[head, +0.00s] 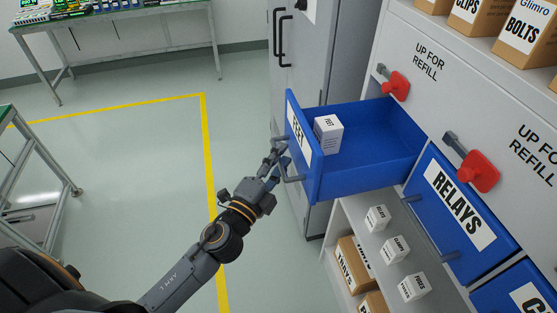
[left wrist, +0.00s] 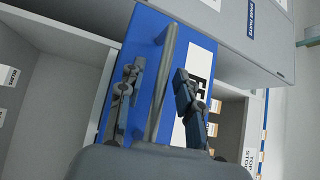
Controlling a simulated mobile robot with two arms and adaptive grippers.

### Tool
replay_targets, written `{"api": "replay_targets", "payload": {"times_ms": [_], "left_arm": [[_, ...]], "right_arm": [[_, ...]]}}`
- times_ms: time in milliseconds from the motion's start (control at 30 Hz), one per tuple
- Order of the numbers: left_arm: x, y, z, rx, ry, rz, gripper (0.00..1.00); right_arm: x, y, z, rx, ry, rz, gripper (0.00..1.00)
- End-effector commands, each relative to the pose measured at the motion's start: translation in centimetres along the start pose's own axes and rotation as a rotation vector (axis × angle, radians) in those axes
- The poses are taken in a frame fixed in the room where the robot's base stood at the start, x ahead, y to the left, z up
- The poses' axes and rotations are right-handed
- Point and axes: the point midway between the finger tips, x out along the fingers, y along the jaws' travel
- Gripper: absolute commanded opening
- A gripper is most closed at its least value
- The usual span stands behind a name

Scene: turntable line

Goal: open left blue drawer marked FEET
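The blue FEET drawer (head: 367,166) stands pulled well out of the cabinet, with a small white box (head: 328,133) inside. Its white label (head: 298,130) faces left and is partly covered by my gripper in the left wrist view. My left gripper (head: 277,160) is at the drawer's front. In the left wrist view the grey bar handle (left wrist: 162,85) runs between the fingers of my left gripper (left wrist: 160,72). The fingers are apart, one on each side of the bar, with gaps visible. My right gripper is not in view.
The RELAYS drawer (head: 456,215) is shut, right of the open drawer. Red handles (head: 478,170) mark the UP FOR REFILL panels above. Small white boxes (head: 377,218) stand on a shelf below. A grey locker (head: 342,50) stands behind. The floor (head: 130,160) at left is clear.

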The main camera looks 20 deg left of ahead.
Motion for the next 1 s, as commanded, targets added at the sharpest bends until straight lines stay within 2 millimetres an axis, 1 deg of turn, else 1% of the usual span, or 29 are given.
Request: {"api": "replay_targets", "payload": {"times_ms": [167,267,433,700,833,1000], "left_arm": [[-0.8,0.0,0.0,-0.004,-0.001,0.0,0.35],[-2.1,0.1,0.0,-0.004,-0.002,0.002,0.35],[-5.3,0.1,0.1,-0.005,-0.007,0.004,0.35],[-9.4,0.1,0.1,-0.004,-0.005,0.003,0.35],[-11.0,0.1,0.1,-0.003,-0.004,0.004,0.35],[-11.9,0.0,0.0,0.001,-0.001,0.001,0.35]], "right_arm": [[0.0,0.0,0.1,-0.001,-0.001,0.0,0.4],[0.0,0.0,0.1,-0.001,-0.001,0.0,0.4],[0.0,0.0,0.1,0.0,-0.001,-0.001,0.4],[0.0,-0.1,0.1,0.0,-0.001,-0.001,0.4],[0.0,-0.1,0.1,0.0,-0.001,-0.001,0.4],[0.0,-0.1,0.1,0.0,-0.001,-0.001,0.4]]}}
